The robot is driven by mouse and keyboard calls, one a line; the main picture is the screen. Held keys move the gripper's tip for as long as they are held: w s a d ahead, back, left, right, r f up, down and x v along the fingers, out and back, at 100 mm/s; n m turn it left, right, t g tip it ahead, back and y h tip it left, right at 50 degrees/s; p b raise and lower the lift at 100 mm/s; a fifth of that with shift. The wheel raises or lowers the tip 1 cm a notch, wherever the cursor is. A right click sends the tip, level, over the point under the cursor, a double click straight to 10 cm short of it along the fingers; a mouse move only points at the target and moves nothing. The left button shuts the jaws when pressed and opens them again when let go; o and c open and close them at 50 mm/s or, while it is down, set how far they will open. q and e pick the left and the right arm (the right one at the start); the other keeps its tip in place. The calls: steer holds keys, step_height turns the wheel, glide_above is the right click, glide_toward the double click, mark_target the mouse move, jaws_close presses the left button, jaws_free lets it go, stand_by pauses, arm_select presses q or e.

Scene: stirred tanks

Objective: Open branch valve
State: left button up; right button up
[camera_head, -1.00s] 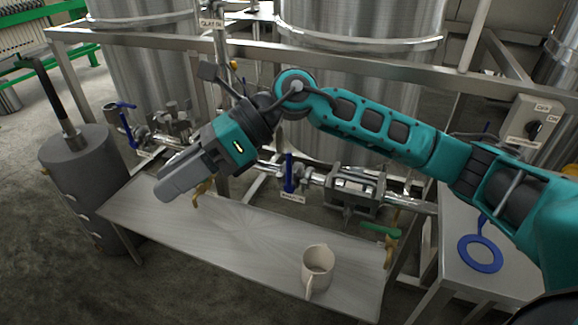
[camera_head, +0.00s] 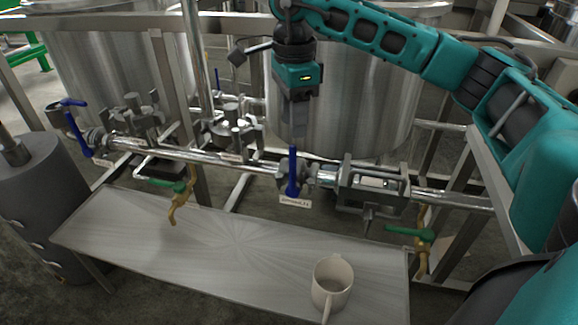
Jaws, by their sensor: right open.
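A valve with a blue lever (camera_head: 293,172) sits on the horizontal steel pipe near the middle, its lever upright. A small white label (camera_head: 295,203) hangs below it, too small to read surely. Another blue-handled valve (camera_head: 78,136) is at the pipe's left end, its lever tilted. I cannot tell which one is the branch valve. My right gripper (camera_head: 299,122) points down above and behind the middle lever in the picture, apart from it. Its fingers show nearly edge-on, open, with nothing held. My left gripper is out of view.
A metal shelf (camera_head: 235,245) below the pipe carries a beige mug (camera_head: 331,284). Green-handled taps stand at left (camera_head: 168,186) and right (camera_head: 410,232). A sight glass (camera_head: 374,183) is right of the middle valve. Steel tanks (camera_head: 345,95) stand behind. A grey cylinder (camera_head: 40,200) is at far left.

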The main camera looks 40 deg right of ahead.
mark_target(293, 164)
step_height(293, 164, down, 11)
steer(key=b, duration=0.2)
steer(key=shift+b, duration=0.3)
steer(key=shift+c, duration=0.2)
jaws_close()
